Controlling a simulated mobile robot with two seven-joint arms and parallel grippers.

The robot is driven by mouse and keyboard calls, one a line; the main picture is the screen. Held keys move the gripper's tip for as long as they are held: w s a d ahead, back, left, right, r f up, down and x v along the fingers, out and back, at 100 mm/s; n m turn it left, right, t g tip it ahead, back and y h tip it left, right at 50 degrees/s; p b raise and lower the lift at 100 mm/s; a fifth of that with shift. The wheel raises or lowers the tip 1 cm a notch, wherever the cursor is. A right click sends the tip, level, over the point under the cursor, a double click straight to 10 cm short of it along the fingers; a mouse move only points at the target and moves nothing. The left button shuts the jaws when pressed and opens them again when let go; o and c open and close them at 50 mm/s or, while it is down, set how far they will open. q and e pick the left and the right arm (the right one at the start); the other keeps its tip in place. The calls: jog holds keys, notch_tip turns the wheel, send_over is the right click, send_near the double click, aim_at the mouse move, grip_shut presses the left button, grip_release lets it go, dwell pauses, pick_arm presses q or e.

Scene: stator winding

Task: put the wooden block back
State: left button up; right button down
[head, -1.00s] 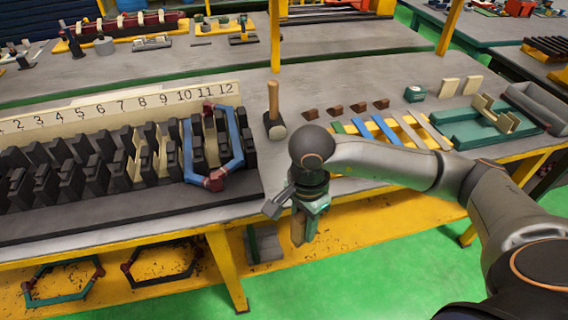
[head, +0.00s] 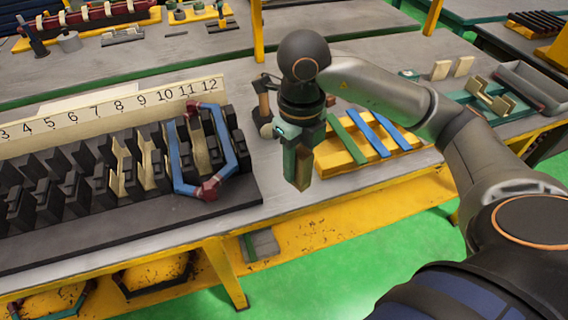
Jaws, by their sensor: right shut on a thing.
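My right gripper (head: 305,160) points down over the grey bench, right of the numbered stator. It is shut on a small brown wooden block (head: 299,184), whose lower end sticks out below the fingers. The block is held upright, and the fingers hide its upper part. I cannot tell the exact gap between the block and the bench top. My left gripper is out of view.
The black slotted stator (head: 70,190) with a blue coil (head: 224,140) stands to the left. A mallet (head: 263,100) is partly hidden behind my gripper. A yellow rack (head: 333,163) with coloured strips stands close on the right.

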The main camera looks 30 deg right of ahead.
jog(key=w+d+f, duration=0.1)
jog(key=w+f, duration=0.2)
jog(key=w+d+f, duration=0.2)
jog(key=w+f, duration=0.1)
jog(key=w, duration=0.1)
jog(key=w+d+f, duration=0.2)
jog(key=w+f, duration=0.1)
jog(key=w, duration=0.1)
jog(key=shift+w+d+f+b, duration=0.1)
jog(key=shift+w+f+b, duration=0.1)
jog(key=shift+b, duration=0.1)
jog(key=shift+w+d+f, duration=0.1)
jog(key=shift+f, duration=0.15)
jog(key=shift+f+p, duration=0.35)
jog(key=shift+f, duration=1.05)
jog(key=shift+f, duration=0.1)
jog(key=c, duration=0.6)
grip_release()
